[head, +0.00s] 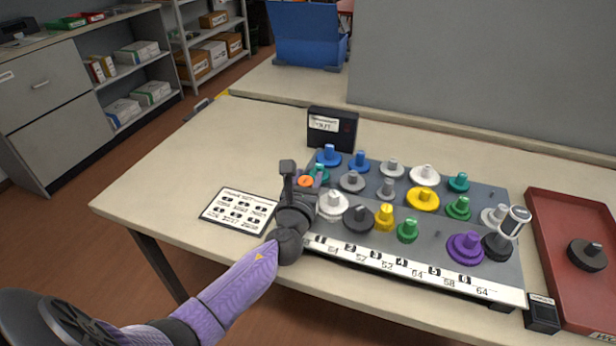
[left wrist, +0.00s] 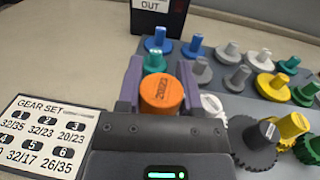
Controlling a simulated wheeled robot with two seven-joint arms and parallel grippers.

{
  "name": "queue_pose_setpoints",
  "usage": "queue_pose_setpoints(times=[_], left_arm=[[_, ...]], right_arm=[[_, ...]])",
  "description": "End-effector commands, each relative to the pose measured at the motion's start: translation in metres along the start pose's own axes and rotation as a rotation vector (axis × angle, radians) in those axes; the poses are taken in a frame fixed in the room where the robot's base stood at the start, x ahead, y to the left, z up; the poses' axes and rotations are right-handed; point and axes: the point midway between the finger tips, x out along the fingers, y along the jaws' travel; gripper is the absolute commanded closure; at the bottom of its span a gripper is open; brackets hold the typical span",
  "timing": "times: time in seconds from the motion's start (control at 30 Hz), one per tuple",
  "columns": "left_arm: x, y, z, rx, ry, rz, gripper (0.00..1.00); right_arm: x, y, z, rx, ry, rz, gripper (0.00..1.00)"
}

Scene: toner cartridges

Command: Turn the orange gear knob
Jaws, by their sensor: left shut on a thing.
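The orange gear knob (head: 306,181) is at the left end of the grey gear board (head: 345,247). In the left wrist view the orange knob (left wrist: 161,93) is a short upright cylinder with dark markings on top. My left gripper (head: 303,178) is shut on it; in the left wrist view the gripper's purple fingers (left wrist: 162,84) stand on either side of it. The lower part of the knob is hidden by the gripper body. A teal gear (left wrist: 154,62) is just behind the knob. My right gripper is not in view.
Several coloured gears, including a yellow one (head: 423,199) and a purple one (head: 465,248), stand right of the gripper. A black box marked OUT (head: 345,131) is behind. A gear set card (head: 239,211) lies left. A red tray (head: 560,231) is far right.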

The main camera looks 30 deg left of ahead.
Motion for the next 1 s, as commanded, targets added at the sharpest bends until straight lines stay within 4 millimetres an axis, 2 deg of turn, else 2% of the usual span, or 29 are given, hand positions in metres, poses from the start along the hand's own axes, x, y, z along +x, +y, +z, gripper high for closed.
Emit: queue_pose_setpoints(times=[0.13, 0.17, 0.3, 0.57, 0.67, 1.0], left_arm=[[0.0, 0.0, 0.0, 0.0, 0.0, -0.002, 1.0], [0.0, 0.0, 0.0, 0.0, 0.0, -0.002, 0.5], [0.0, 0.0, 0.0, 0.0, 0.0, -0.002, 0.2], [0.0, 0.0, 0.0, 0.0, 0.0, -0.002, 0.19], [-0.006, 0.0, 0.001, 0.0, 0.0, -0.003, 0.19], [-0.079, 0.0, 0.001, -0.001, 0.001, -0.003, 0.19]], right_arm=[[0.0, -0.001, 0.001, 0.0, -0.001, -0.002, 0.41], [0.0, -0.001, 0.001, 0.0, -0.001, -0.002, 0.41], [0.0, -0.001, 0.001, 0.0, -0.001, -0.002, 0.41], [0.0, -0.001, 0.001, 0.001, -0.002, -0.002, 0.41], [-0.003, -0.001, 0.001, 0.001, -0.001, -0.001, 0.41], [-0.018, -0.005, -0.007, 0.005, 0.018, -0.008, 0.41]])
